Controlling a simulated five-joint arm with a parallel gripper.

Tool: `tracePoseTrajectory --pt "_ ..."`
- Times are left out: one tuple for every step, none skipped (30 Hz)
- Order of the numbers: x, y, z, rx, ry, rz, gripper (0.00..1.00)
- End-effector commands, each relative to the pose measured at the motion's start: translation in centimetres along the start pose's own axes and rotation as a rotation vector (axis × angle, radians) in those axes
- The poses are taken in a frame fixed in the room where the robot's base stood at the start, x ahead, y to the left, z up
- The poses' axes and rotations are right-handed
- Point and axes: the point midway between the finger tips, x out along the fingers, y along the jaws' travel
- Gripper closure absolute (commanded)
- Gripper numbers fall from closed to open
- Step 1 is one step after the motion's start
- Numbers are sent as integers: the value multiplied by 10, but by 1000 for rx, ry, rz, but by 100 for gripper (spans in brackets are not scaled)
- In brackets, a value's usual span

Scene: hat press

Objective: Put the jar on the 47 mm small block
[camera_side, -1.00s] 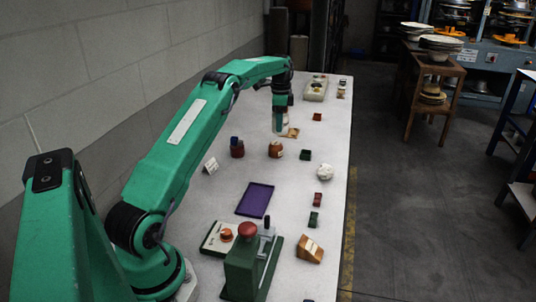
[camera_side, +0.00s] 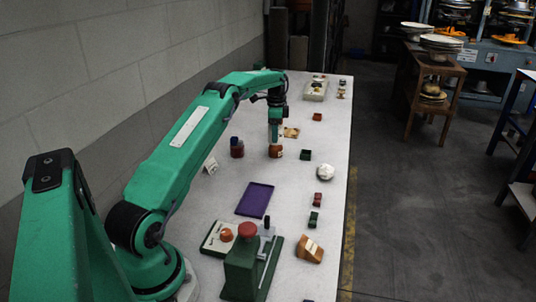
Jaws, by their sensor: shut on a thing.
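The jar (camera_side: 275,153) is round and amber-brown with a pale label, upright on the table past the purple tray. My gripper (camera_side: 276,144) points straight down over it, its fingertips at the jar's upper part and shut on it. The fingers hide the jar's top. Small blocks stand to the right: a dark green one (camera_side: 305,155), a red one (camera_side: 317,117) farther back, and a red one (camera_side: 317,199) and a green one (camera_side: 314,220) nearer. I cannot tell from their size which is the 47 mm block.
A dark blue-and-red bottle (camera_side: 237,148) stands left of the jar, and a flat tan piece (camera_side: 291,132) lies behind it. A white round object (camera_side: 325,173) sits near the right edge. The purple tray (camera_side: 246,206) and green press (camera_side: 245,262) are nearer.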

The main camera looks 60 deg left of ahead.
Motion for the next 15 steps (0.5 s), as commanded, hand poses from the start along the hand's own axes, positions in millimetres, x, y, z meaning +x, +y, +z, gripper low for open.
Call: tracePoseTrajectory --pt "0 0 0 0 1 -3 83" --pt "0 0 0 0 1 -3 83" --pt "0 0 0 0 1 -3 83" --pt "0 0 0 0 1 -3 83" --pt "0 0 0 0 1 -3 83" --pt "0 0 0 0 1 -3 83" --pt "0 0 0 0 1 -3 83" --pt "0 0 0 0 1 -3 83" --pt "0 0 0 0 1 -3 83" --pt "1 0 0 0 1 -3 83" --pt "2 0 0 0 1 -2 83" --pt "2 0 0 0 1 -2 83" --pt "3 0 0 0 1 -2 83" --pt "4 0 0 0 0 0 42" --pt "4 0 0 0 0 0 35"
